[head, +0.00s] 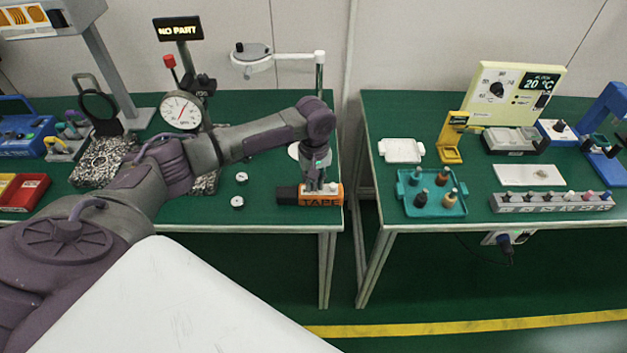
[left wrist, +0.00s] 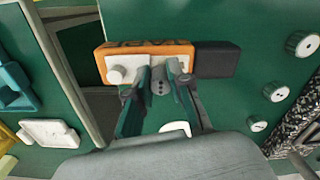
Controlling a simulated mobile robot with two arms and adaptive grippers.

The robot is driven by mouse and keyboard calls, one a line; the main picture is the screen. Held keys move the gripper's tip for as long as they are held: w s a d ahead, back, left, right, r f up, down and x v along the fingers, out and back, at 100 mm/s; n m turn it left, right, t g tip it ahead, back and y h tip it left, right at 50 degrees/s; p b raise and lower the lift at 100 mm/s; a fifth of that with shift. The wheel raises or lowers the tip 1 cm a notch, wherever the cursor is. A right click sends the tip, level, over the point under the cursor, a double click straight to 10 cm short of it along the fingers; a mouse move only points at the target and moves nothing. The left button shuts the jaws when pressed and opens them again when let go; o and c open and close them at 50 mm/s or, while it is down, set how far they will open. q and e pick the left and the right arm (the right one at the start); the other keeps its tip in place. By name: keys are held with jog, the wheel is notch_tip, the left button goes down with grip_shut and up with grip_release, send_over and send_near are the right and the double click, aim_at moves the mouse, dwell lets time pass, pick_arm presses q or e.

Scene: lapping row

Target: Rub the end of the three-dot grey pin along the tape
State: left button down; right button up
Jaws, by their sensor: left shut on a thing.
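The orange block marked TAPE (head: 335,197) sits at the right end of the left table, with a dark part at its left. In the left wrist view the block (left wrist: 150,48) has a pale strip (left wrist: 130,63) and a white round knob (left wrist: 116,75). My left gripper (head: 316,186) points down over the block. It is shut on a grey pin (left wrist: 160,84), on which small dark dots show; their number is hard to be sure of. The pin's lower end is at the pale strip; whether it touches cannot be told. My right gripper is out of view.
Small round pieces (head: 240,178) lie left of the block. A dial gauge (head: 181,110) and a NO PART display (head: 178,28) stand behind. Across a gap, the right table holds a teal tray (head: 432,205) with several pegs and a grey rack (head: 552,204).

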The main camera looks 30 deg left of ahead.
pick_arm(q)
jog(key=shift+s+a+p, duration=0.35)
jog(key=shift+a+p, duration=0.15)
jog(key=shift+a, duration=0.1)
jog(key=shift+s+a+p, duration=0.35)
jog(key=shift+a+p, duration=0.15)
jog(key=shift+a, duration=0.05)
dwell(0.5)
jog(key=shift+r, duration=0.1)
notch_tip(320, 180, up, 6)
jog(key=p, duration=0.8)
dwell(0.7)
